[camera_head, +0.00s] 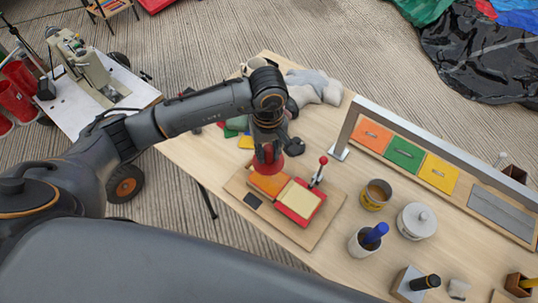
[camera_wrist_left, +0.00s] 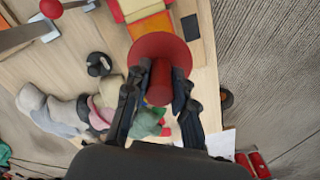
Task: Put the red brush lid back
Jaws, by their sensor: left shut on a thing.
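My left gripper (camera_head: 268,148) is shut on the red brush lid (camera_head: 267,164), pointing down over the wooden board. In the left wrist view the lid is a round red disc (camera_wrist_left: 158,48) with a thick red knob between the fingers of my left gripper (camera_wrist_left: 158,92). The lid is at the orange end of the board; I cannot tell whether it touches the surface below. An open yellow-banded tin (camera_head: 376,195) and a white cup (camera_head: 358,246) with a blue-handled item (camera_head: 375,233) stand to the right. My right gripper is not seen.
The wooden board (camera_head: 248,210) carries an orange panel, a red-framed cream pad (camera_head: 299,199) and a red-knobbed lever (camera_head: 322,165). A white lidded pot (camera_head: 417,221) stands right. A metal frame (camera_head: 420,150) rises at the back. Grey gloves (camera_head: 315,86) lie behind my gripper.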

